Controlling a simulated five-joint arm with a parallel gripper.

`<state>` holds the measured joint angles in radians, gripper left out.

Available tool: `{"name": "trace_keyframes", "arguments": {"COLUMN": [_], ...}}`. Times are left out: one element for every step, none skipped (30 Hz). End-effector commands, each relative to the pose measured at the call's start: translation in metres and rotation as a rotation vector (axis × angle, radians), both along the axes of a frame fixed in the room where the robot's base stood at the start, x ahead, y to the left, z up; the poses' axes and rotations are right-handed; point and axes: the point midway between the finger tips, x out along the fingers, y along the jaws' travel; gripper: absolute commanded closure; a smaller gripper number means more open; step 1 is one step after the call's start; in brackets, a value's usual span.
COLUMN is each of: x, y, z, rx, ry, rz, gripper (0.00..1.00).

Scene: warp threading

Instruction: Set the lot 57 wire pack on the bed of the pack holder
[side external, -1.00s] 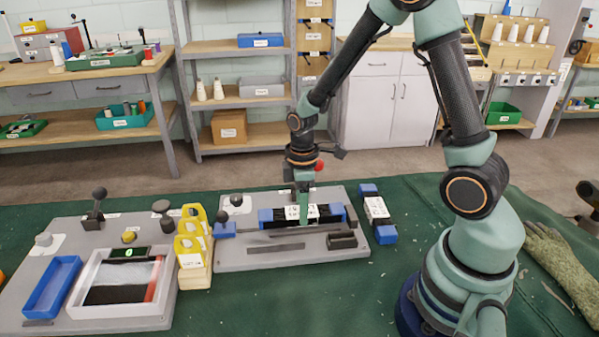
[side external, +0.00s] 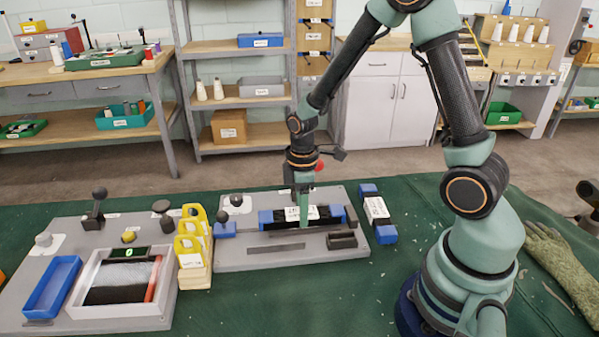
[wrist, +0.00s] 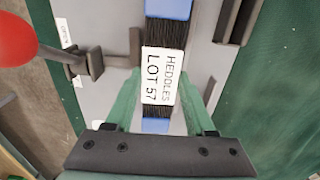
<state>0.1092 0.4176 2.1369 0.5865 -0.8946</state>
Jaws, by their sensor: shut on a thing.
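The lot 57 wire pack (side external: 327,212) is a dark bundle of wires with blue ends and a white label. In the wrist view the pack (wrist: 157,123) shows the words HEDDLES LOT 57. My gripper (side external: 304,223) points down with its green fingers on the pack's two long sides, at the label. In the wrist view my gripper (wrist: 165,112) is shut across the pack's middle. The pack is over the grey plate of the pack holder (side external: 235,257), lengthwise and about level. Its underside is hidden, so I cannot tell whether it fully rests on the bed.
A second blue-ended pack (side external: 378,212) lies on the green cloth to the right. A red ball knob (wrist: 14,40) and a dark clamp arm (wrist: 88,63) are close beside my gripper. Yellow pieces (side external: 192,240) in a wooden block stand to the left.

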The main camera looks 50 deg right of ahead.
Motion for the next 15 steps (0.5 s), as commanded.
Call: {"name": "trace_keyframes", "arguments": {"x": [0.0005, 0.0005, 0.0005, 0.0005, 0.0005, 0.0005, 0.0005, 0.0004, 0.0004, 0.0004, 0.0004, 0.0004, 0.0004, 0.0004, 0.0004], "y": [-0.0001, -0.0001, -0.0001, -0.0001, -0.0001, -0.0001, -0.0001, 0.0, 0.0, 0.0, 0.0, 0.0, 0.0, 0.0, 0.0], "z": [0.0004, 0.0004, 0.0003, 0.0002, 0.0001, -0.0002, -0.0004, -0.0007, -0.0012, -0.0016, -0.002, -0.0026, -0.003, -0.0034, -0.004], "rx": [0.0, 0.0, 0.0, 0.0, 0.0, 0.0, 0.0, 0.0, 0.0, 0.0, -0.001, -0.001, -0.001, 0.0, 0.0], "ry": [-0.001, -0.001, -0.001, -0.001, -0.001, -0.001, -0.001, -0.001, -0.001, -0.001, -0.001, -0.001, -0.001, 0.0, 0.0], "rz": [0.0, 0.0, 0.0, 0.0, 0.0, 0.0, 0.0, 0.0, 0.0, 0.0, 0.0, 0.0, 0.0, 0.0, 0.0], "gripper": [1.0, 1.0, 1.0, 1.0, 1.0, 1.0, 1.0, 1.0, 1.0, 1.0, 1.0, 1.0, 1.0, 1.0, 1.0]}}
